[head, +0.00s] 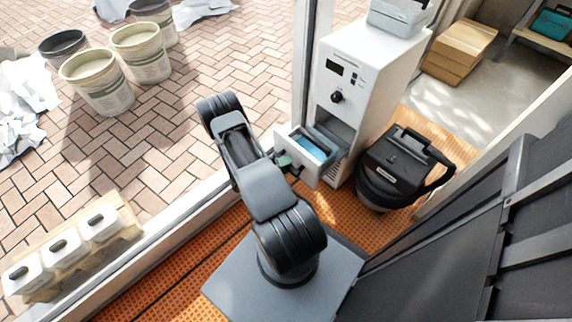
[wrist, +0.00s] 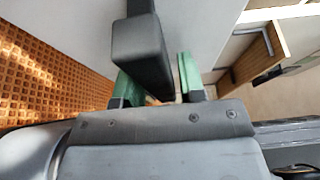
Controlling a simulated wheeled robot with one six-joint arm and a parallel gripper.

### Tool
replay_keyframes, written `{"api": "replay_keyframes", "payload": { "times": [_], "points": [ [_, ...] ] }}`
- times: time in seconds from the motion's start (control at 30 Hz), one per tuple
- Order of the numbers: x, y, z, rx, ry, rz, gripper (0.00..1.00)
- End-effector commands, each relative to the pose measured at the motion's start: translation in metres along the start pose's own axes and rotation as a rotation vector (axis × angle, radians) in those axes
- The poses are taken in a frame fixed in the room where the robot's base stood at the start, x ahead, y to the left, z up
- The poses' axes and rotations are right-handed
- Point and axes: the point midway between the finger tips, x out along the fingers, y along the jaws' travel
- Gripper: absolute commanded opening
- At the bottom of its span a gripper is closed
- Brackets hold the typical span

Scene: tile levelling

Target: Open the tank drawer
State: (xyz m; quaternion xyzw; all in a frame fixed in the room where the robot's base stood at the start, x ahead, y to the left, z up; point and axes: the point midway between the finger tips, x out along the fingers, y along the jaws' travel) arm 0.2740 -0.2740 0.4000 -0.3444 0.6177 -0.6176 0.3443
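The tank drawer (head: 312,147) sticks out of the lower front of the white machine (head: 365,62), with blue showing inside it. Its dark handle (wrist: 140,45) fills the upper middle of the wrist view. My gripper (head: 284,162), with green fingertips, is at the drawer front in the head view. In the wrist view my gripper (wrist: 160,84) has its fingers apart. The handle overlaps the left finger, and a narrow gap shows beside the right finger. Contact with the handle cannot be made out.
A black bucket-shaped vacuum (head: 400,170) stands right of the machine. Cardboard boxes (head: 459,52) lie behind it. White jugs (head: 62,246) stand in a tray at lower left. Several buckets (head: 97,80) stand on the brick paving beyond the sill. Dark panels (head: 470,235) close off the right.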

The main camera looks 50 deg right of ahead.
Motion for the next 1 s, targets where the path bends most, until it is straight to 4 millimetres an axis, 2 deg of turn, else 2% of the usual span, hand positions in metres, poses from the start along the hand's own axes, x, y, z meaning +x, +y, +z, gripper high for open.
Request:
{"api": "replay_keyframes", "payload": {
  "times": [0.13, 0.37, 0.47, 0.57, 1.0],
  "points": [
    [0.000, 0.000, 0.001, 0.000, -0.002, 0.000, 0.49],
    [-0.002, 0.000, 0.001, 0.000, -0.004, 0.000, 0.49],
    [-0.008, -0.001, 0.002, 0.000, -0.007, 0.000, 0.49],
    [-0.022, -0.001, 0.002, 0.000, -0.010, 0.000, 0.49],
    [-0.107, -0.001, 0.001, 0.001, -0.006, 0.000, 0.49]
  ]
}}
